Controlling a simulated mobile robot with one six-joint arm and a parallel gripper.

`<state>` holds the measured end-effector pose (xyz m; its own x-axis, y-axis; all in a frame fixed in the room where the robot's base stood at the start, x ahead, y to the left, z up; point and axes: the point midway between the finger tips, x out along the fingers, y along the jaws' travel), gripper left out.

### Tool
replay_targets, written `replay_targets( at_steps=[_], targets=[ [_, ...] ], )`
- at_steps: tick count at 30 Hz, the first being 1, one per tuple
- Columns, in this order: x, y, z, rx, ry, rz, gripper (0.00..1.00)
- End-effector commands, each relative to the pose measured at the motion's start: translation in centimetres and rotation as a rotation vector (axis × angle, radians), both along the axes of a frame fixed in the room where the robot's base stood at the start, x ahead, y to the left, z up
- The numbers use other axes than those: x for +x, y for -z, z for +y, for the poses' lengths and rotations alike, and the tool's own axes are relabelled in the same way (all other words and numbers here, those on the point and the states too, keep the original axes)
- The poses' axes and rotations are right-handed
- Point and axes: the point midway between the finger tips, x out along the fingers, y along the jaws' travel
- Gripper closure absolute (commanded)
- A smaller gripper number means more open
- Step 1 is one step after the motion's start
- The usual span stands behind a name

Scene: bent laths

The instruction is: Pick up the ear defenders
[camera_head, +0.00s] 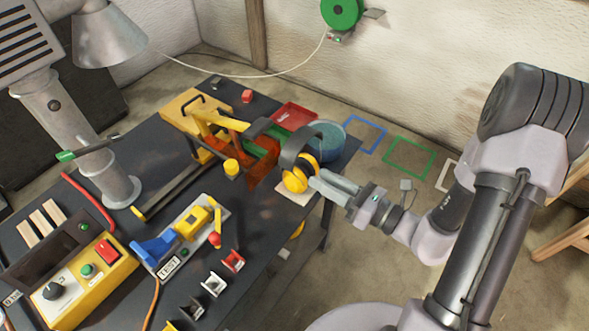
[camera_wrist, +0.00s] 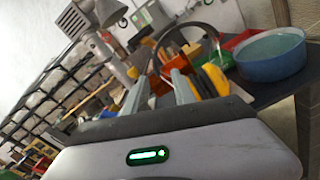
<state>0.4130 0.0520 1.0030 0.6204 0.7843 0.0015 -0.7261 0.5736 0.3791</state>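The ear defenders (camera_head: 295,180) have yellow cups and a dark arched headband. They stand upright on a pale pad (camera_head: 290,196) at the bench's right edge. In the wrist view the headband arches above my fingers and a yellow cup (camera_wrist: 215,79) shows right of them. My gripper (camera_head: 320,181) comes from the right, its fingertips close beside the cups. In the wrist view the two grey fingers of my gripper (camera_wrist: 160,82) stand apart, with no object seen clamped between them. I cannot tell whether a finger touches a cup. The far cup is partly hidden.
A blue-green round tub (camera_head: 327,139) and a red tray (camera_head: 293,116) stand just behind. An orange bin (camera_head: 263,168) and a yellow-and-black clamp frame (camera_head: 195,115) are to the left. A yellow control box (camera_head: 85,280) sits at the front left. The floor right of the bench is mostly free.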

Motion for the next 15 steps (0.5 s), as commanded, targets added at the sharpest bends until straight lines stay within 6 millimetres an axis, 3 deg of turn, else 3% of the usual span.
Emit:
replay_targets(
  at_steps=[3,6,15],
  targets=[
    [2.0,0.2,3.1,-0.001,-0.010,-0.003,0.68],
    [3.4,0.1,4.8,-0.001,-0.009,-0.003,0.68],
    [5.7,-0.4,8.0,-0.002,-0.010,-0.005,0.68]
  ],
)
